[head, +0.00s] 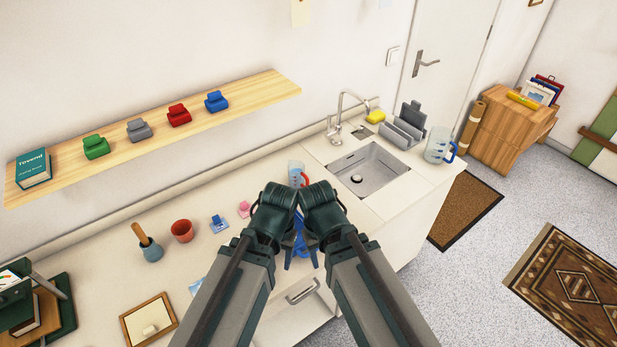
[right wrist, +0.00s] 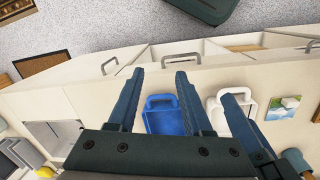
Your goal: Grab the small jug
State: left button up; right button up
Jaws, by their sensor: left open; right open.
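The small jug (head: 296,172) is clear with a red handle. In the head view it stands on the counter left of the sink, just beyond my grippers, and its lower part is partly hidden by them. A larger clear jug with a blue handle (head: 438,147) stands right of the sink. My left gripper (head: 278,212) and my right gripper (head: 323,210) are close side by side above the counter, apart from the small jug. In the right wrist view my right gripper (right wrist: 160,72) is open and empty; the jug is not visible there.
A blue handled item (right wrist: 168,118) and a white handled one (right wrist: 235,112) lie below the grippers. The sink (head: 368,170) is to the right. A pink item (head: 244,209), red pot (head: 182,231) and mortar (head: 150,247) stand left. A shelf (head: 150,132) hangs above the counter.

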aim_at(297, 176)
jog(key=u, duration=1.25)
jog(key=k+l+u, duration=0.3)
jog(key=l, duration=0.25)
jog(key=k+l, duration=0.3)
jog(key=k, duration=0.05)
